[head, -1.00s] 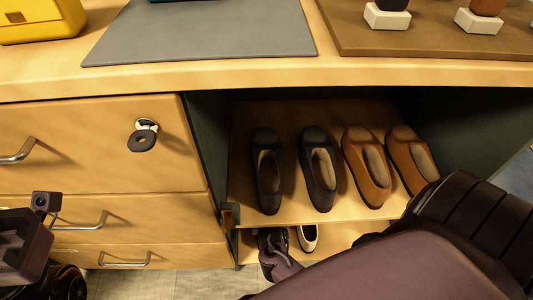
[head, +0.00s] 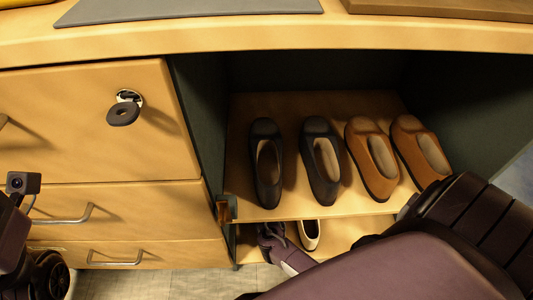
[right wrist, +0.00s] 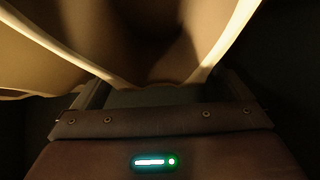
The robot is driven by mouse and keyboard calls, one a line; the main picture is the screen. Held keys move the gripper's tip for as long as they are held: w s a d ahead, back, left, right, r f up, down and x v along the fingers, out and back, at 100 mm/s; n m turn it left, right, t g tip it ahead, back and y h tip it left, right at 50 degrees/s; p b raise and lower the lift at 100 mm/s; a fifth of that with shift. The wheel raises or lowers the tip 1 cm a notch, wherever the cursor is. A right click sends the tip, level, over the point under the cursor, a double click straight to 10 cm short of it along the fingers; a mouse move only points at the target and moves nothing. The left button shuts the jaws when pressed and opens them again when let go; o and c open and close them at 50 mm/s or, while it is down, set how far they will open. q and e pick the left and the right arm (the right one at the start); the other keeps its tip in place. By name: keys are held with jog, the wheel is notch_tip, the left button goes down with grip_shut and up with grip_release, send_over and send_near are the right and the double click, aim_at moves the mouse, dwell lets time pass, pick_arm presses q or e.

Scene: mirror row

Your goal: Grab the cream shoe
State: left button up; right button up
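A cream shoe (head: 309,234) with a dark inside shows in part on the lower shelf, under the upper shelf's edge. In the right wrist view, large cream-edged shoe shapes (right wrist: 110,35) fill the top, very close. The right gripper (right wrist: 160,90) has its fingers spread apart below them; contact cannot be made out. My left gripper (head: 18,245) is partly in view at the left edge; its fingers are not clear.
The upper shelf (head: 290,208) holds black shoes (head: 267,165) and tan shoes (head: 372,160). Drawers (head: 90,120) with a key (head: 124,112) stand left. The upper shelf overhangs the lower.

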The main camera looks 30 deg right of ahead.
jog(key=c, duration=0.9)
jog(key=shift+c, duration=0.7)
jog(key=shift+r, duration=0.15)
